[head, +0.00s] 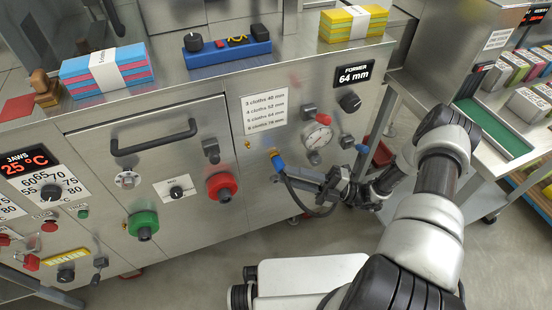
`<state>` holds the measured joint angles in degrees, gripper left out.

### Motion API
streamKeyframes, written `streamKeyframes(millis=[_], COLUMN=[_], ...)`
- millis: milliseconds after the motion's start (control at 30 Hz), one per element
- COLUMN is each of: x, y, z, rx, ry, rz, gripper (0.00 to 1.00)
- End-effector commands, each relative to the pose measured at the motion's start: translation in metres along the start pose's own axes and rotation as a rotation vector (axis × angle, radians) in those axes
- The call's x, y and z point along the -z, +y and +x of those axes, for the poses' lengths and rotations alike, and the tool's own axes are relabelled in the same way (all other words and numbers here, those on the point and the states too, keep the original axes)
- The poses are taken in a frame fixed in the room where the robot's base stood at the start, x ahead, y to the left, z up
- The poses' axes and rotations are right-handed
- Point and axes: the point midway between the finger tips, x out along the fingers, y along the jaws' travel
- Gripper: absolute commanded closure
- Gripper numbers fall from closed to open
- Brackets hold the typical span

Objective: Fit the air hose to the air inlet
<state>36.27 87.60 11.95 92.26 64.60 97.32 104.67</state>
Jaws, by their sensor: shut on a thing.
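The air hose is black with a blue end (278,163), in the middle of the head view at the front of the steel machine. My gripper (288,172) reaches in from the right and is shut on the hose just behind its blue end. The black hose (301,208) hangs in a loop below my gripper. A small brass fitting (273,153), which looks like the air inlet, shows at the tip of the blue end. I cannot tell whether the two are joined or only close together.
A pressure gauge (317,137) with a red knob and several black knobs are on the panel close by. A red button (221,186) and a green one (143,224) stick out to the left. Cloth stacks (107,70) lie on top. A side table (490,140) stands right.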

Motion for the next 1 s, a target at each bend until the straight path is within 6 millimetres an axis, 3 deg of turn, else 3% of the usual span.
streamKeyframes(millis=[167, 200, 333, 733, 867, 1000], x=[-0.003, -0.003, -0.003, -0.002, -0.002, -0.002], y=[-0.004, -0.003, -0.001, -0.004, -0.006, -0.011], z=[0.002, 0.002, 0.002, -0.006, -0.026, -0.060], rx=[-0.104, -0.133, -0.121, -0.117, -0.118, -0.117], ry=[-0.007, -0.006, -0.004, -0.003, -0.006, -0.006], rz=[0.044, 0.056, 0.051, 0.054, 0.052, 0.051], gripper=[0.99, 0.76, 0.56, 0.56, 0.56, 0.56])
